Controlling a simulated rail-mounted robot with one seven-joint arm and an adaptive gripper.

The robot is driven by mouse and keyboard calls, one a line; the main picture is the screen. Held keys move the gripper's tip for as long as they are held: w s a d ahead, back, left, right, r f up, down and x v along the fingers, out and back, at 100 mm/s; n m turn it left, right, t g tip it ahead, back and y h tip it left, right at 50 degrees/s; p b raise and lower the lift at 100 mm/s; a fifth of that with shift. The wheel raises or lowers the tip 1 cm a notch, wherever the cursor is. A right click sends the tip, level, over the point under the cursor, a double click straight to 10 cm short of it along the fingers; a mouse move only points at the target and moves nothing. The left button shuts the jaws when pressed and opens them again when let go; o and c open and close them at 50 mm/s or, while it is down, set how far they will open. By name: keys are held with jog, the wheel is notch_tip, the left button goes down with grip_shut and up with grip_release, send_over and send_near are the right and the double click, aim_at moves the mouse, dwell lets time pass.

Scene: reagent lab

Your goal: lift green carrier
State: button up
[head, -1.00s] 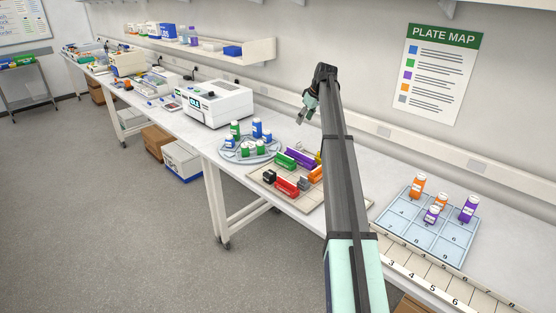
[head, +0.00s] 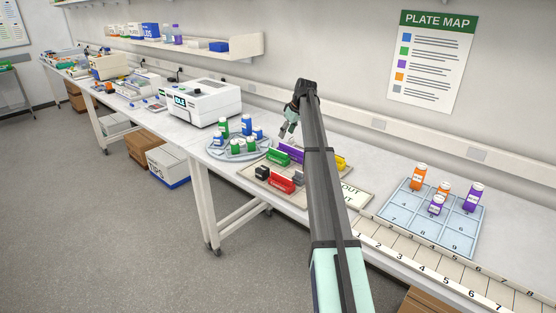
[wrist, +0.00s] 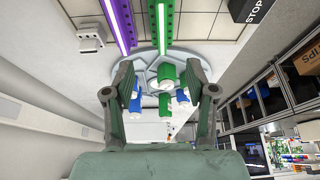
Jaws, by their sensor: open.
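The green carrier (head: 278,157) lies on the tan mat on the bench, left of my arm. In the wrist view the green carrier (wrist: 161,24) is a long bar at the top, beyond the fingertips. The purple carrier (head: 291,151) lies just behind it; in the wrist view the purple carrier (wrist: 119,24) is to its left. My gripper (head: 288,131) is above and behind the carriers, apart from them. In the wrist view my gripper (wrist: 160,82) has its fingers wide apart with nothing held between them.
A round rack (head: 215,152) of blue and green bottles stands left of the mat (head: 248,172). A blue tray (head: 403,212) with orange and purple bottles is right. A white instrument (head: 203,100) stands behind.

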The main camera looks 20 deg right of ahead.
aim_at(276, 154)
jog(key=p+x, duration=0.2)
jog(key=x, duration=0.8)
jog(key=shift+p, duration=0.4)
jog(key=p+x, duration=0.1)
jog(key=x, duration=0.1)
jog(key=p+x, duration=0.1)
jog(key=x, duration=0.1)
jog(key=shift+a+r+p, duration=0.1)
jog(key=shift+a+p, duration=0.1)
jog(key=shift+p, duration=0.1)
jog(key=shift+w+a+f, duration=0.1)
jog(key=shift+w+f, duration=0.1)
jog(key=shift+f, duration=0.4)
jog(key=c, duration=1)
